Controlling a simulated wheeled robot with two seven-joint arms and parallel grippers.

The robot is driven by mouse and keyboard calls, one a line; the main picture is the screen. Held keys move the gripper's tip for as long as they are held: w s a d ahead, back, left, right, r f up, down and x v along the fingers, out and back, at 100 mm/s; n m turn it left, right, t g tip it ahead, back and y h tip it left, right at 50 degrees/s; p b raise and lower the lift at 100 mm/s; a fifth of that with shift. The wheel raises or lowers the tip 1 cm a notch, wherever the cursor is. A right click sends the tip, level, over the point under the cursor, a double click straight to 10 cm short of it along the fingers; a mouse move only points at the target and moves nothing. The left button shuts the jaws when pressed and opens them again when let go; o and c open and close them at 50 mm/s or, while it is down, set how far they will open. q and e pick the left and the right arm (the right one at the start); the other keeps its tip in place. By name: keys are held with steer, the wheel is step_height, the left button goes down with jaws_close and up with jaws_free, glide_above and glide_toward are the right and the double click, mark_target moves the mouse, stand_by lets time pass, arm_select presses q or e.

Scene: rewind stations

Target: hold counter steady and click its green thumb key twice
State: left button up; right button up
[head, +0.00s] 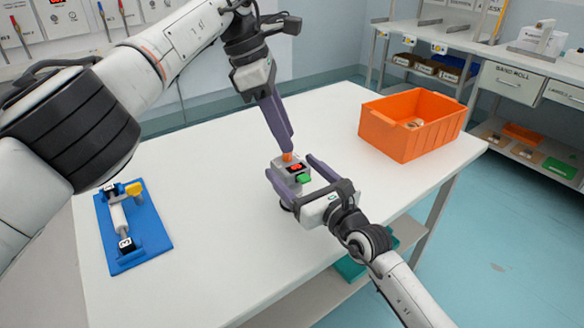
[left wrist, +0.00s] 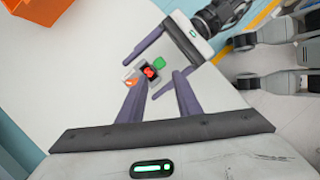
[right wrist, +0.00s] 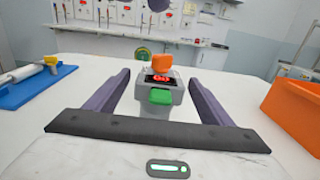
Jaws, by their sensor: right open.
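The grey counter (head: 290,172) stands on the white table, with a red display, a green thumb key (head: 304,179) and an orange knob (head: 287,157). In the right wrist view the green key (right wrist: 160,97) faces me, with the orange knob (right wrist: 164,55) behind the display. My right gripper (head: 291,172) is open, its fingers on either side of the counter with visible gaps in the right wrist view. In the left wrist view the counter (left wrist: 146,76) lies beyond the left fingertips.
A blue board (head: 149,236) with a white roller and yellow handle lies on the table's left. An orange bin (head: 402,143) stands at the back right. The table (head: 210,265) is clear around the counter. Shelving with drawers (head: 516,82) is beyond.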

steer(key=shift+x, duration=0.95)
steer(key=c, duration=1.1)
arm_select(q)
steer(key=shift+c, duration=0.8)
arm_select(e)
steer(key=shift+c, duration=0.8)
arm_select(q)
jaws_close()
steer(key=shift+f, duration=0.1)
